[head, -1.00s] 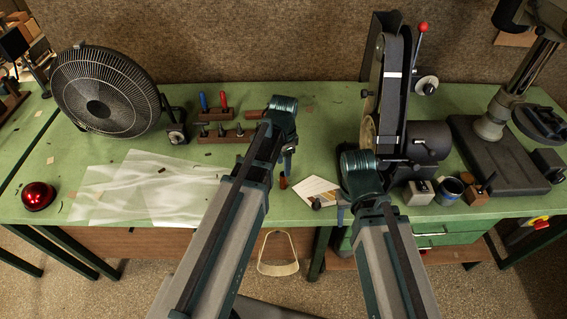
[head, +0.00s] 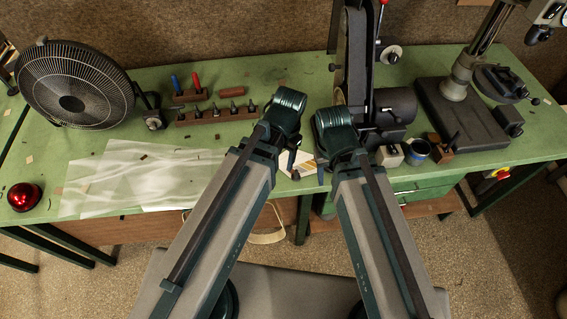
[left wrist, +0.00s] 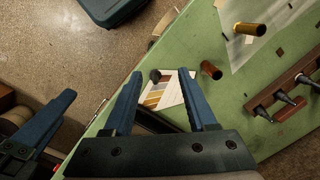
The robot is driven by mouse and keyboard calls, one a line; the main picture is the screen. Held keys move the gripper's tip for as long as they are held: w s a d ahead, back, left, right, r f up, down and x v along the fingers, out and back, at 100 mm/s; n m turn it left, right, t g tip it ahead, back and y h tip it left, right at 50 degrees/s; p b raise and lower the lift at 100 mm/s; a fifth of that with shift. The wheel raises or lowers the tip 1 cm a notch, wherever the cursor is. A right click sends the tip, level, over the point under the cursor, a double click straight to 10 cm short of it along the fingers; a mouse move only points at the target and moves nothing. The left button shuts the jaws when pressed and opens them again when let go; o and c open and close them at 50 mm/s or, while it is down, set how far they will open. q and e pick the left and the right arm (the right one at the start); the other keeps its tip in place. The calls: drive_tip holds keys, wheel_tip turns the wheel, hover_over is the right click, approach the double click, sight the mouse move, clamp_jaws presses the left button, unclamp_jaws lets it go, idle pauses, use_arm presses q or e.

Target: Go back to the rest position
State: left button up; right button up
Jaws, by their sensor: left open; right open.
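My left gripper (head: 291,163) is over the front part of the green bench in the head view, with its jaws mostly hidden by the arm. In the left wrist view it (left wrist: 160,92) is open, with nothing between its fingers. A card with brown and yellow swatches (left wrist: 172,90) lies on the bench beyond the fingertips. My right gripper (head: 321,171) is close beside the left one near the bench's front edge. A blue finger, apparently the right gripper's, shows at the left of the wrist view. Nothing is seen held in the right gripper.
The green bench (head: 240,78) carries a fan (head: 75,85), a clear sheet (head: 140,180), a red dome (head: 24,196) and a tool rack (head: 215,115). A belt grinder (head: 355,60) and a drill press base (head: 460,115) stand right.

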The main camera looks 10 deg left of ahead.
use_arm(q)
drive_tip(key=s, duration=0.1)
drive_tip(key=s+d+n, duration=0.1)
drive_tip(key=s+n, duration=0.1)
drive_tip(key=s, duration=0.1)
drive_tip(key=shift+d, duration=0.4)
wheel_tip(320, 180, down, 7)
drive_tip(key=b, duration=0.7)
